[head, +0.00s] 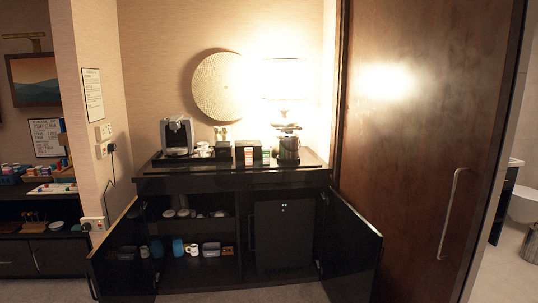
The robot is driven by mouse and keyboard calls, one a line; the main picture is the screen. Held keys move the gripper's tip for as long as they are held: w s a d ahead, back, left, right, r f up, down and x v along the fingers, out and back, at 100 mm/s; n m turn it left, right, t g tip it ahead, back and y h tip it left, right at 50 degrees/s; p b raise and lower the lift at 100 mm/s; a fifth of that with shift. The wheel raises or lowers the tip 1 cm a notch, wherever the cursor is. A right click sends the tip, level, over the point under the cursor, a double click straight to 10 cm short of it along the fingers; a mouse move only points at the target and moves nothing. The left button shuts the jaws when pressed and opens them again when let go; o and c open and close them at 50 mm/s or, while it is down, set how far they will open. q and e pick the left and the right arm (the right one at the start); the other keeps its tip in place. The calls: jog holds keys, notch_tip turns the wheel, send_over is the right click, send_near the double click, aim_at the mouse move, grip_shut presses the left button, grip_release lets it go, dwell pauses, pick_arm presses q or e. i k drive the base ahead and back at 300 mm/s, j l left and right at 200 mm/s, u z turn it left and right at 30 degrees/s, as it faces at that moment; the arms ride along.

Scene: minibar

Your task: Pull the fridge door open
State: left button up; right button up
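The fridge (285,236) is a dark box in the right compartment of the black cabinet. Its front faces me and looks closed. A thin vertical handle (251,233) shows at the left edge of its door. A small light mark shows near the top of the door. Neither of my grippers is in view.
The cabinet's right door (352,252) stands open toward me, right of the fridge; its left door (122,255) is also open. Shelves on the left hold mugs (193,249) and bowls. A coffee machine (177,136) stands on top. A tall wooden door (420,130) is at right.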

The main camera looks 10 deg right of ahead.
aim_at(284, 228)
jog(key=i+l, duration=0.25)
jog(key=i, duration=0.15)
jog(key=i+l, duration=0.2)
jog(key=i, duration=0.2)
jog(key=i+l+z, duration=0.1)
jog(key=i+l, duration=0.15)
jog(key=i, duration=0.15)
jog(key=i+l, duration=0.2)
jog(key=i, duration=0.2)
